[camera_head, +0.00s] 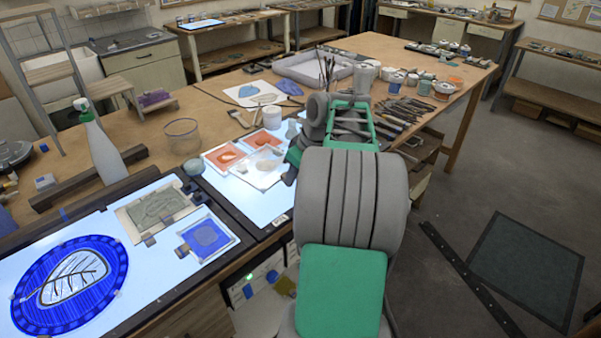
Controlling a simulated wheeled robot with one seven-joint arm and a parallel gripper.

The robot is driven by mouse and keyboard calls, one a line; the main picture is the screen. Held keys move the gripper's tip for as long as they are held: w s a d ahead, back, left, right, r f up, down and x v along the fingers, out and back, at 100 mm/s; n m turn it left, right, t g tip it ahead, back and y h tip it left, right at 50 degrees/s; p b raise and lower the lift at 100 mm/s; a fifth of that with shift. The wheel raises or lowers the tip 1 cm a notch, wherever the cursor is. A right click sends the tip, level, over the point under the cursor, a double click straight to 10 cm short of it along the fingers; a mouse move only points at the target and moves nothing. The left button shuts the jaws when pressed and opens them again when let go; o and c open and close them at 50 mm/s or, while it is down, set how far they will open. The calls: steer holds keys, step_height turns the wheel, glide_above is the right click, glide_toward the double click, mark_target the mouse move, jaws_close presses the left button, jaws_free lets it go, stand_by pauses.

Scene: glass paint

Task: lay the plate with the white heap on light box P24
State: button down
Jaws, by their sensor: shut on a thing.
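A clear square plate with a pale, whitish heap (268,166) is at the end of my arm. My gripper (287,172) is shut on its right edge; the fingertips are mostly hidden by my wrist. The plate is over a lit light box (246,202), overlapping the plates with orange heaps in the picture. I cannot tell whether it touches the surface. A small label (281,219) sits on this box's front edge, too small to read. A larger lit light box (135,262) is to the left, and another (200,24) is on the back bench.
Two plates with orange heaps (224,156) (262,138) lie beside the held plate. The left box carries a blue leaf panel (70,284), a grey-green plate (156,208) and a blue plate (207,237). A spray bottle (102,152) and glass jar (182,136) stand behind.

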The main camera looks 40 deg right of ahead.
steer(key=shift+s+d+f, duration=0.3)
steer(key=shift+s+d, duration=0.05)
steer(key=shift+d, duration=0.35)
step_height(320, 180, down, 5)
steer(key=b, duration=0.4)
steer(key=shift+a+f+b, duration=0.1)
steer(key=shift+b, duration=0.2)
steer(key=shift+f+b, duration=0.45)
steer(key=shift+f, duration=0.15)
steer(key=shift+r, duration=0.15)
steer(key=c, duration=1.1)
jaws_free()
steer(key=shift+o, duration=0.3)
